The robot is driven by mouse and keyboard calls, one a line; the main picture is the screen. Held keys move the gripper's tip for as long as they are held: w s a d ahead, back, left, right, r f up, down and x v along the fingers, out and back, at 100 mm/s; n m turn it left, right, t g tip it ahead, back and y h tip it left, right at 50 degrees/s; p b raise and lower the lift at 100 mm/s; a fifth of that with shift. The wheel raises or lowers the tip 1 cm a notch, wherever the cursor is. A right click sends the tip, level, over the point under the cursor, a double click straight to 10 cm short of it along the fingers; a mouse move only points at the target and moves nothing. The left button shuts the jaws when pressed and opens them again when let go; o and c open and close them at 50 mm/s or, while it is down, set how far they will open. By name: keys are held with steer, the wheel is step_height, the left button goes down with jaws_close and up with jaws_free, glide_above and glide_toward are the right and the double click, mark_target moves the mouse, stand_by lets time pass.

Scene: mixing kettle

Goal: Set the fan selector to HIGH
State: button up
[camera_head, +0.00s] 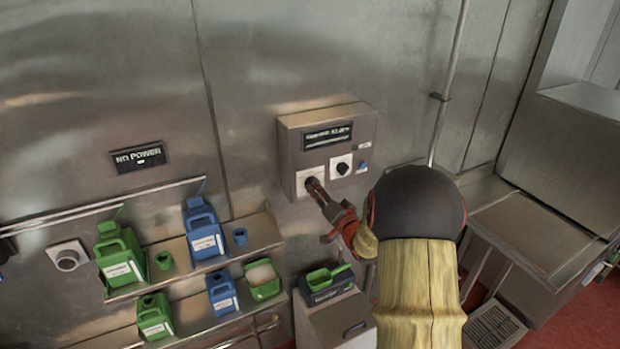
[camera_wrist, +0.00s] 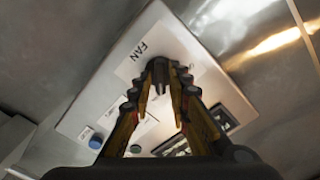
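The control box (camera_head: 290,150) is on the steel wall, with a dark display at its top. Its fan selector is at the lower left of the front, mostly hidden by my fingers in the head view. In the wrist view, the "FAN" label (camera_wrist: 139,50) is beside the dark fan selector (camera_wrist: 161,76). My gripper (camera_head: 314,184) reaches the box from the lower right. In the wrist view, the fingertips of my gripper (camera_wrist: 162,68) close in on both sides of the selector and appear to touch it. The selector's pointer and setting cannot be read.
A second black knob (camera_head: 343,168) and a blue button (camera_head: 363,166) are to the right on the box. Shelves with green and blue jugs (camera_head: 204,240) are at the left. A green scoop (camera_head: 328,277) lies below the box. A steel pipe (camera_head: 447,90) runs down the wall.

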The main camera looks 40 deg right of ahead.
steer(key=shift+o, duration=1.4)
steer(key=v, duration=0.7)
steer(key=shift+p, duration=0.3)
